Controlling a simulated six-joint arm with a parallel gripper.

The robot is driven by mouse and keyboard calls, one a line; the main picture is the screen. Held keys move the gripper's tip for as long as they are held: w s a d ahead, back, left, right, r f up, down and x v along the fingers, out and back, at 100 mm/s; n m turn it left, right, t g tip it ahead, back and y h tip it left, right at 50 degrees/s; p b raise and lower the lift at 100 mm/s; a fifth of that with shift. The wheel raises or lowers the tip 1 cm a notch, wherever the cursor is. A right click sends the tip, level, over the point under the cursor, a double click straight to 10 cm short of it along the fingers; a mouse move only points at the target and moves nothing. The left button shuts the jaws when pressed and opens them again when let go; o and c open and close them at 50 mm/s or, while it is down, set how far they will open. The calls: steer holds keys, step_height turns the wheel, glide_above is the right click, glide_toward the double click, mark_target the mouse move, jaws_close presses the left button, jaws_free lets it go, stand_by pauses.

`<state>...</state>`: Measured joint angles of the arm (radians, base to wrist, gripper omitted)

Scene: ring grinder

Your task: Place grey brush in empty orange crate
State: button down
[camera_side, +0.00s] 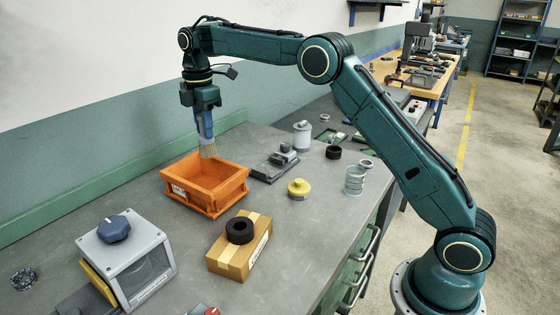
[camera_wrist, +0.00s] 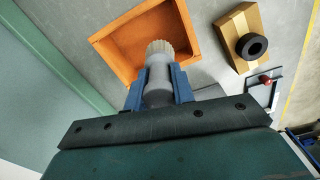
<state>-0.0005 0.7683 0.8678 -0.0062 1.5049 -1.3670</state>
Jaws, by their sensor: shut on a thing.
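My gripper (camera_side: 204,125) is shut on the grey brush (camera_side: 208,150), which hangs bristles down above the orange crate (camera_side: 221,197). In the wrist view the brush (camera_wrist: 159,72) sits between the two blue fingers of my gripper (camera_wrist: 158,85), its pale round bristle end pointing into the crate. The crate (camera_wrist: 115,50) shows empty around the brush in that view. In the side view the bristle tip overlaps the crate's back rim; I cannot tell whether it is above or just inside the rim.
A cardboard box (camera_side: 237,262) with a black ring (camera_side: 239,230) on top stands in front of the crate. A grey grinder unit (camera_side: 130,255) is at front left. A yellow knobbed part (camera_side: 299,189), a grey tool (camera_side: 275,163) and a white canister (camera_side: 302,136) stand to the right.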

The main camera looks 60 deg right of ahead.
mark_target(208, 157)
step_height(208, 157, down, 9)
steer(key=shift+r, duration=0.1)
stand_by(0.3)
steer(key=shift+f, duration=2.1)
steer(key=shift+f, duration=0.1)
steer(key=c, duration=1.2)
jaws_free()
step_height(208, 157, up, 11)
steer(key=shift+r, duration=0.6)
